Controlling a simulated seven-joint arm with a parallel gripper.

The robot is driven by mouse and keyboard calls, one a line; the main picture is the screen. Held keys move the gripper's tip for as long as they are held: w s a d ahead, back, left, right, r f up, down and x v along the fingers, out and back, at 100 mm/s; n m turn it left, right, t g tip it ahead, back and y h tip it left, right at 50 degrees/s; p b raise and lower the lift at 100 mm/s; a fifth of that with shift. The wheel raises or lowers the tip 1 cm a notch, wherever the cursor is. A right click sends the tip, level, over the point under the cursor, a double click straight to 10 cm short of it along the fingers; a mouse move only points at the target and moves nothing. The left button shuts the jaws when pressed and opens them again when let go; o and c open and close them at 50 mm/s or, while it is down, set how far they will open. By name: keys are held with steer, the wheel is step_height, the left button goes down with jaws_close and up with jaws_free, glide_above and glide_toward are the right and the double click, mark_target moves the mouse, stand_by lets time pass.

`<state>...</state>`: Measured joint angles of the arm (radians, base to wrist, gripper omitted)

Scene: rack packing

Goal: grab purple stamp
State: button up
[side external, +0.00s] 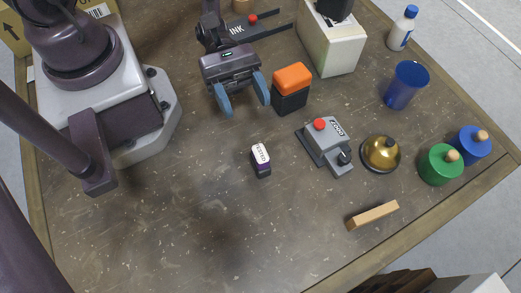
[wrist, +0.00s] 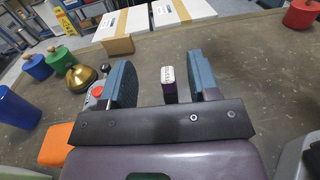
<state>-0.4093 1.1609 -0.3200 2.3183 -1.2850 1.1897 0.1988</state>
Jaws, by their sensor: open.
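The purple stamp (side external: 261,160) is a small block with a white lettered top, a purple band and a dark base. It stands on the brown table near the middle of the side view. In the wrist view the stamp (wrist: 169,90) shows between my two fingers, farther out. My gripper (side external: 243,98) is open with blue-grey fingers and nothing between them. In the side view it is above and left of the stamp and apart from it. The wrist view also shows the spread fingers of my gripper (wrist: 163,82).
An orange-topped black block (side external: 291,88) stands close right of my gripper. A grey device with a red button (side external: 325,146), a brass bell (side external: 380,155) and a blue cup (side external: 406,85) lie farther right. A wooden block (side external: 373,215) is lower right. The table left of and below the stamp is clear.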

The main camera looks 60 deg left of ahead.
mark_target(256, 146)
step_height(256, 146, down, 8)
steer(key=shift+r, duration=0.15)
steer(key=shift+s+d, duration=0.1)
steer(key=shift+d, duration=0.5)
steer(key=shift+s+d, duration=0.15)
steer(key=shift+d, duration=1.4)
steer(key=shift+s+d, duration=0.1)
steer(key=shift+d, duration=1.45)
steer(key=c, duration=1)
